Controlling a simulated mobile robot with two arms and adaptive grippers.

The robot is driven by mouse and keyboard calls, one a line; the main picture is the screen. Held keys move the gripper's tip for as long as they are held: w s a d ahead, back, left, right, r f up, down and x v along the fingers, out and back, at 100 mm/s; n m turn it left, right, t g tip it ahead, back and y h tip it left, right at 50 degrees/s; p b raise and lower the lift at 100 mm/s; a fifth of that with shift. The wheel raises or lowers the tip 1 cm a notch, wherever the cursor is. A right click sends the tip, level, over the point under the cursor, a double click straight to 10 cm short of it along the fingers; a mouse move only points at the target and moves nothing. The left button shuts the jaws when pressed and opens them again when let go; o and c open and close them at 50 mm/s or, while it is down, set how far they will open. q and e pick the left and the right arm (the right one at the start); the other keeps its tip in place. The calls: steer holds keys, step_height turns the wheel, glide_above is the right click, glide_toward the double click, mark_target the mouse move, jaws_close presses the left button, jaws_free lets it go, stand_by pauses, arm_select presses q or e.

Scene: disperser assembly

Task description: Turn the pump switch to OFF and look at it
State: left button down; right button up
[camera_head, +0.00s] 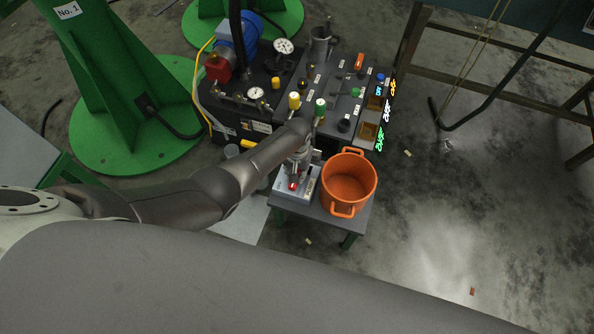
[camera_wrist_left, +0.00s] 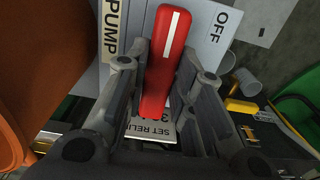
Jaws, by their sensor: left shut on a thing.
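The pump switch has a red handle (camera_wrist_left: 165,70) with a white stripe. In the left wrist view its far end points up, between the PUMP label (camera_wrist_left: 110,30) at left and the OFF label (camera_wrist_left: 220,25) at right. The stripe lies left of the OFF lettering. My left gripper (camera_wrist_left: 164,76) has its fingers on both sides of the handle, shut on it. In the head view my left gripper (camera_head: 300,160) is over the light grey switch box (camera_head: 298,196), where a bit of red shows. My right gripper is not in view.
An orange pot (camera_head: 349,182) stands close beside the switch box on a small table (camera_head: 318,212). Behind is a black control panel (camera_head: 335,85) with knobs, gauges and lit displays. A green pillar base (camera_head: 125,125) is at left. Open floor lies at right.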

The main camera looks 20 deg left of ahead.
arm_select(q)
steer(key=shift+w, duration=0.1)
steer(key=c, duration=1.2)
jaws_free()
steer(key=shift+c, duration=0.2)
step_height(320, 180, up, 12)
